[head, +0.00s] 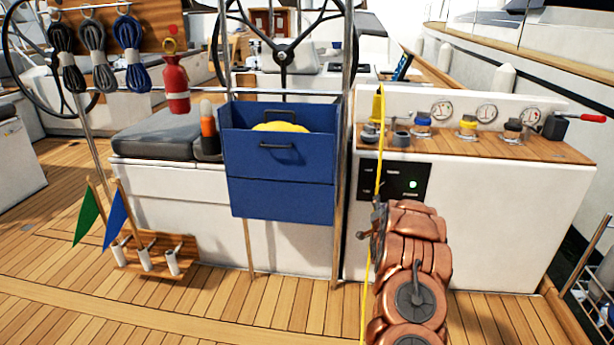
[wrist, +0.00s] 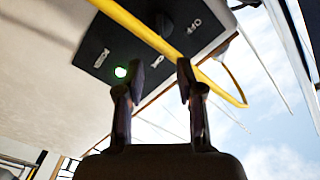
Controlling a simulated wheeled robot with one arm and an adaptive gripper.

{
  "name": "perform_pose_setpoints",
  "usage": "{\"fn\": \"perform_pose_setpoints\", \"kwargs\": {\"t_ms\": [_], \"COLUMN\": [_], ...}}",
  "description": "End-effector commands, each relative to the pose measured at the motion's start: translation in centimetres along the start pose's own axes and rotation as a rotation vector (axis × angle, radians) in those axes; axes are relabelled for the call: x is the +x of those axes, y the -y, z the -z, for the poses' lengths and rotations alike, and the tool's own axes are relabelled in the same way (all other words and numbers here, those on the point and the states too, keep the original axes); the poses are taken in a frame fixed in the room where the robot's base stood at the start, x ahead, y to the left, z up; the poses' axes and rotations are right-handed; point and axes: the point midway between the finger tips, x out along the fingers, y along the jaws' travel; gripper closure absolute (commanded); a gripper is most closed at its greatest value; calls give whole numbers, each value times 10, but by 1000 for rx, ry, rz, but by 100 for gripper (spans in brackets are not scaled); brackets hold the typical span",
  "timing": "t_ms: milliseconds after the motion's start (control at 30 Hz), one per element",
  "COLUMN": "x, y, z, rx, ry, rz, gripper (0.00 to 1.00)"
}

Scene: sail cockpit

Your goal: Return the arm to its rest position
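My copper-coloured arm rises at the lower right of the head view, in front of the white console (head: 480,215). My gripper (head: 370,222) is at its upper left side, below the black switch panel (head: 385,182). In the wrist view my gripper (wrist: 162,78) has its two fingers apart, with nothing seen held between them. A yellow line (head: 379,140) hangs down past my gripper in the head view. The yellow line (wrist: 150,35) also crosses beyond the fingertips in the wrist view; whether it touches them I cannot tell. The panel (wrist: 150,35) shows a lit green lamp.
A blue drawer box (head: 280,190) with something yellow in its open top stands left of my gripper. The console top carries several gauges, coloured knobs and a red-handled lever (head: 590,118). A flag rack (head: 150,255) sits on the deck at left. The front deck is clear.

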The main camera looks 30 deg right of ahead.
Motion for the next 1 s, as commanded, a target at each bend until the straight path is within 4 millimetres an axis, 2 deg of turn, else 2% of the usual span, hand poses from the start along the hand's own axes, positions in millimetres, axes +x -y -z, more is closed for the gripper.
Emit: {"fn": "perform_pose_setpoints", "kwargs": {"t_ms": [167,267,367,467,667,867,1000], "x": [0,-1,-4,-13,-43,-89,-127], "y": [2,15,40,75,140,199,238], "z": [0,1,0,-3,-12,-19,-19], "rx": [-1,-9,-29,-61,-140,-231,-299], "ry": [2,21,70,143,306,473,585], "rz": [0,-5,-23,-47,-97,-137,-155], "gripper": [63,63,63,63,63,63,63]}}
